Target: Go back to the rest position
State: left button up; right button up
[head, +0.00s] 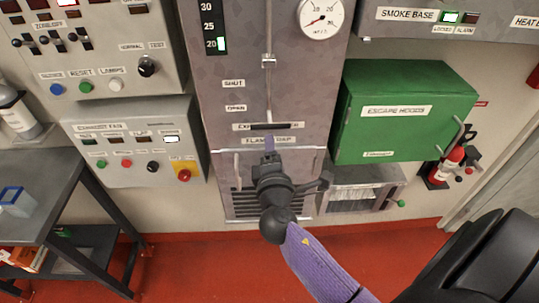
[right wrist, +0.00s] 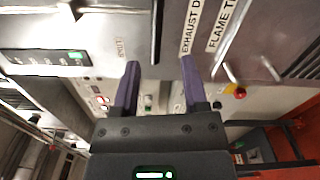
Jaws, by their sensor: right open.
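My right gripper (head: 269,146) is in front of the tall grey cabinet (head: 225,85), near the "FLAME TRAP" label at the middle of the head view. Its purple arm comes in from the bottom right. In the right wrist view the two purple fingers (right wrist: 160,64) stand apart with nothing between them, so it is open and empty. Whether a fingertip touches the cabinet, I cannot tell. The gripper hides part of the lower panel and its vents. My left gripper is not in view.
A vertical rod with a handle (head: 268,62) runs down the cabinet above my gripper. A green box (head: 405,120) and a fire extinguisher (head: 446,165) are at right. Control panels (head: 130,145) and a dark metal table (head: 50,190) are at left. Red floor (head: 200,265) is open in front.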

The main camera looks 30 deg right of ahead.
jog(key=s+a+f+m+g+y+b, duration=0.1)
jog(key=s+f+g+y+b, duration=0.15)
jog(key=f, duration=0.75)
jog(key=s+a+f+m+g+y+b, duration=0.1)
jog(key=s+a+f+g+b, duration=0.15)
jog(key=f, duration=0.85)
jog(key=s+a+f+m+g+y+b, duration=0.1)
jog(key=s+f+g+y+b, duration=0.15)
jog(key=f, duration=0.75)
pick_arm(q)
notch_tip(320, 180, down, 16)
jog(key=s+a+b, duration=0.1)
jog(key=b, duration=0.8)
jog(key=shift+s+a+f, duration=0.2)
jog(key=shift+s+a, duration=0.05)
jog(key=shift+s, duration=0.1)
pick_arm(e)
jog(key=s+a+f+m+g+y, duration=0.1)
jog(key=s+f+m+g, duration=0.2)
jog(key=s+f, duration=0.9)
jog(key=s+a+f+m+g+y, duration=0.1)
jog(key=s+f+m+g, duration=0.3)
jog(key=s+f, duration=0.7)
jog(key=s+a+m, duration=0.1)
jog(key=s, duration=0.6)
jog(key=shift+f+m+y, duration=0.3)
jog(key=shift+f+y, duration=0.05)
jog(key=shift+y, duration=0.05)
